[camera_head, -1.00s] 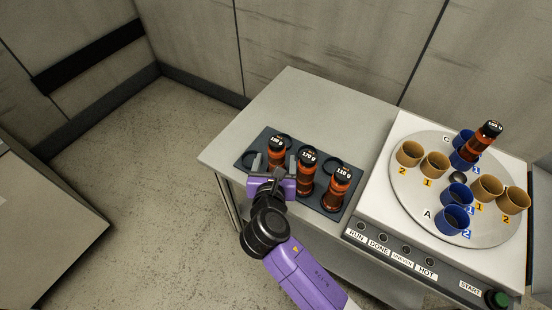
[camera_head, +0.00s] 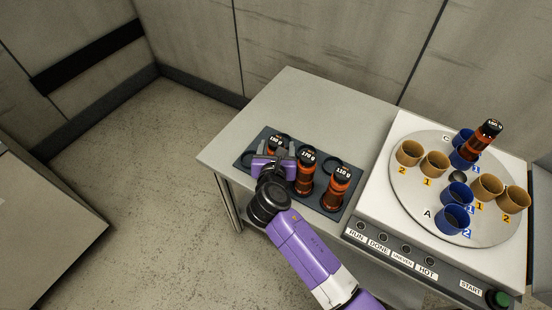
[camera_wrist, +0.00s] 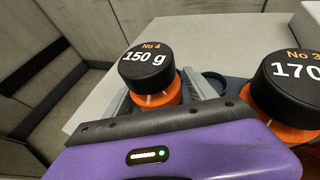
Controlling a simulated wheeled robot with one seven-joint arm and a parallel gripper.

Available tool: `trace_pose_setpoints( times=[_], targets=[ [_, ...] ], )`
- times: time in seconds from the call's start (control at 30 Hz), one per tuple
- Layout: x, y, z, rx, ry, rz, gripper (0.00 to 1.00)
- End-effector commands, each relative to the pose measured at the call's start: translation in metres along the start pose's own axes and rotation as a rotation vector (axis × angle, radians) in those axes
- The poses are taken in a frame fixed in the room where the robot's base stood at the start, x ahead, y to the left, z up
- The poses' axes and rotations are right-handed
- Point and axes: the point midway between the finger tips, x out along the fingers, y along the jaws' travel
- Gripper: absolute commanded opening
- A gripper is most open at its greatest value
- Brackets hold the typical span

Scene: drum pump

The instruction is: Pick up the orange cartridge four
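The orange cartridge four (camera_wrist: 147,66) has a black cap marked "No 4, 150 g" and stands upright at the left end of the dark rack (camera_head: 323,206). It also shows in the head view (camera_head: 275,139), mostly hidden behind my gripper. My gripper (camera_head: 278,149) is at this cartridge, with one grey finger on each side of it. In the wrist view the fingers are spread, and slim gaps seem to show beside the orange body. The fingertips are partly hidden, so contact is hard to judge.
Cartridge "No 3, 170 g" (camera_head: 306,172) stands close on the right, with another orange cartridge (camera_head: 337,187) beyond it. A white machine (camera_head: 375,205) with a round plate of blue and tan cups holds one tilted cartridge (camera_head: 481,139). The table's back (camera_head: 300,100) is clear.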

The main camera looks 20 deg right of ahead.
Motion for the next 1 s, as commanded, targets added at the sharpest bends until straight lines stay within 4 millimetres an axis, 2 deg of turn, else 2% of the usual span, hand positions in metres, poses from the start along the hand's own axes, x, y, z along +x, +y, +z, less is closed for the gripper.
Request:
trace_pose_setpoints(
  times=[0.03,0.3,0.67,0.83,1.0],
  targets=[
    [0.0,0.0,0.0,0.0,0.0,0.0,0.53],
    [0.0,0.0,0.0,0.0,0.0,0.0,0.0],
    [-0.002,0.0,0.005,0.001,-0.001,0.001,0.0],
    [-0.008,0.0,0.02,0.003,-0.002,0.0,0.0],
    [-0.02,0.001,0.048,0.004,-0.004,0.002,0.0]
  ],
)
